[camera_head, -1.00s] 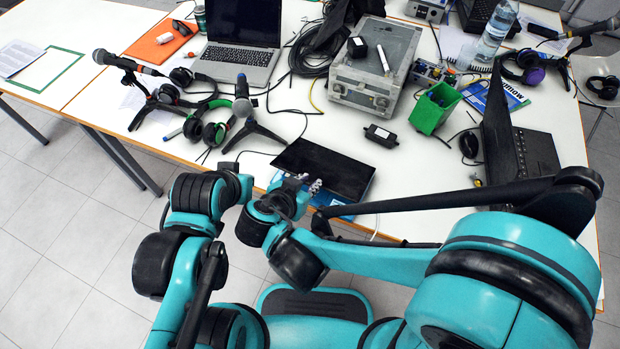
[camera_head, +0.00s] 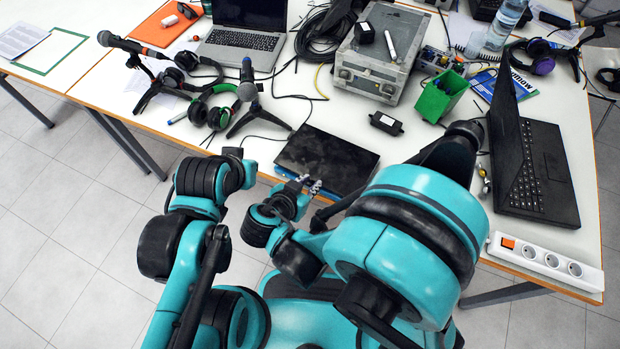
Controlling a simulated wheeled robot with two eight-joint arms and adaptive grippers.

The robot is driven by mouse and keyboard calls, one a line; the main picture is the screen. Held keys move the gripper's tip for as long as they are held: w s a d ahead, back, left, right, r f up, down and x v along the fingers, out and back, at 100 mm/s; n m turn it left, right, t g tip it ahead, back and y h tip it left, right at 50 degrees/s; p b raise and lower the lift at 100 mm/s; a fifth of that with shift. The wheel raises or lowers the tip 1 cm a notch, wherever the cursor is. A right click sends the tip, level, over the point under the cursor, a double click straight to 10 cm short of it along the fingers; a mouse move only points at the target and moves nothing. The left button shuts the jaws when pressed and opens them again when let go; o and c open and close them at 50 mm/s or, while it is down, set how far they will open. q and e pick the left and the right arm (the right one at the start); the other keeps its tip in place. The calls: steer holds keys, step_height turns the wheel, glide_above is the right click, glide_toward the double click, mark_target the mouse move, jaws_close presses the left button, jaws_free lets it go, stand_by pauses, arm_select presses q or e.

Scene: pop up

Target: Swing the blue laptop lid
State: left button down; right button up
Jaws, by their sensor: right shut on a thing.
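The blue laptop lies low at the front edge of the table, its dark panel (camera_head: 328,162) facing up and nearly flat. A thin strip of blue shows along its near edge, partly hidden by my right arm. My right gripper (camera_head: 304,185) is at this near edge, shut on the lid; the contact itself is small and partly covered. My left arm is folded at the left of the laptop, and its gripper cannot be made out.
A black open laptop (camera_head: 540,172) stands to the right, with a white power strip (camera_head: 545,262) in front. A black adapter (camera_head: 386,123), green bin (camera_head: 440,95) and metal case (camera_head: 375,65) lie behind. A microphone on a stand (camera_head: 247,85) and headphones (camera_head: 212,107) are at left.

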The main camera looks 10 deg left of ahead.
steer(key=shift+f, duration=0.2)
steer(key=shift+s+a+f, duration=0.1)
steer(key=shift+s+f, duration=0.05)
steer(key=shift+f, duration=0.65)
steer(key=o, duration=1)
steer(key=shift+r, duration=0.1)
